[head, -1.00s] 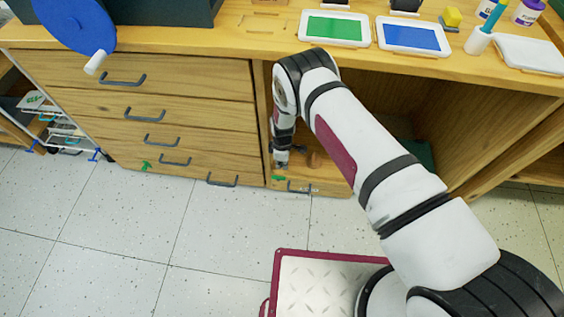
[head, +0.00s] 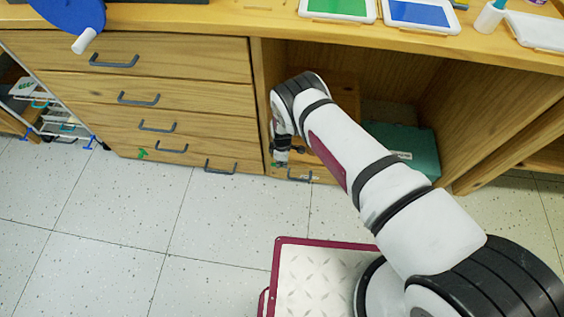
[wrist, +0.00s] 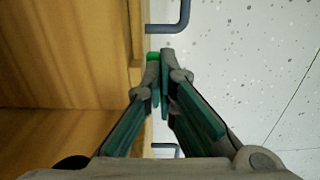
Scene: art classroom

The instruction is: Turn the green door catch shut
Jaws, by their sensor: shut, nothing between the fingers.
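The green catch (head: 276,164) is at the low front of the open cabinet bay, beside a grey handle (head: 300,176). My gripper (head: 281,161) is shut and empty, pointing down right at the catch. In the wrist view the closed fingertips (wrist: 160,58) meet over the cabinet's front edge. A bit of the green catch (wrist: 153,56) shows beside the left fingertip. The fingers hide most of it, so I cannot tell its angle or whether they touch it.
A second green piece (head: 142,153) sits low on the drawer unit (head: 190,90) to the left. A teal box (head: 405,150) stands inside the bay. A blue disc with a white knob (head: 85,40) overhangs the worktop (head: 230,18).

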